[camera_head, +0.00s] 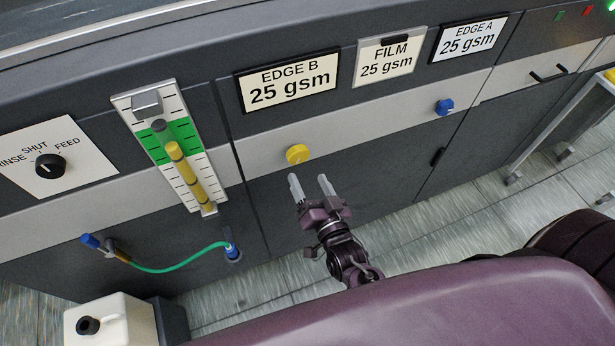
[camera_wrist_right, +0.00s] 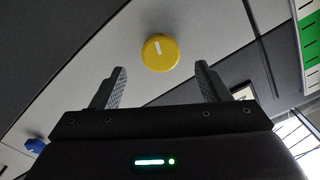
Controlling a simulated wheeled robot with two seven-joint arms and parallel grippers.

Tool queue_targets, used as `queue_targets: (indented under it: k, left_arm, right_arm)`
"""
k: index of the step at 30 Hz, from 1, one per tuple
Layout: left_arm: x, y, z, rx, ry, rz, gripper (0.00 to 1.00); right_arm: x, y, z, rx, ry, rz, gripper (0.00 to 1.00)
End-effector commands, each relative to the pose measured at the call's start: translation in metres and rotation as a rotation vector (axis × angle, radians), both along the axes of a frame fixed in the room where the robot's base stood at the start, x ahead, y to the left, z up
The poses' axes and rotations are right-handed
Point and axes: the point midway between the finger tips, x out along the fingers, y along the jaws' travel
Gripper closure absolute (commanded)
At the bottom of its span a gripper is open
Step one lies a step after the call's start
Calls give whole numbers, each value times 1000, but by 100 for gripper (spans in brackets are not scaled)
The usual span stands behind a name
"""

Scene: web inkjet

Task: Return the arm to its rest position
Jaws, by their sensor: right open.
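My right gripper (camera_head: 311,186) is open and empty, with its two pale fingers pointing up toward the machine front. It is just below a round yellow knob (camera_head: 297,154) on the light grey strip and looks apart from it. In the right wrist view the same yellow knob (camera_wrist_right: 160,53) with a white mark shows beyond and between the open fingertips (camera_wrist_right: 161,78). My left gripper is not in view.
A blue knob (camera_head: 444,106) is on the strip to the right. A gauge (camera_head: 199,172) and a black selector knob (camera_head: 50,166) are at left. A green hose (camera_head: 170,269) and white canister (camera_head: 110,322) are below. Floor shows at lower right.

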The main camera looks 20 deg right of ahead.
Motion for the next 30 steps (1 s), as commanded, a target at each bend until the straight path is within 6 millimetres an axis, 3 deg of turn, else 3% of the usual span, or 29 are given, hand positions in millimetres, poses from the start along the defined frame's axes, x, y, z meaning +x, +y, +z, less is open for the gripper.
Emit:
queue_targets:
  k: [13,17,20,23,26,30]
  left_arm:
    - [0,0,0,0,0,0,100]
    - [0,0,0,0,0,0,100]
    - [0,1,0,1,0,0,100]
    - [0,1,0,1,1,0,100]
    - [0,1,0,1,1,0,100]
    - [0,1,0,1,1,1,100]
  right_arm:
    - [0,0,0,-1,1,1,31]
    - [-3,4,-24,-25,53,16,31]
    - [-12,9,-73,-79,166,49,31]
    - [-34,14,-142,-160,331,103,31]
    - [-67,12,-212,-251,508,165,31]
    - [-128,0,-300,-375,756,261,31]
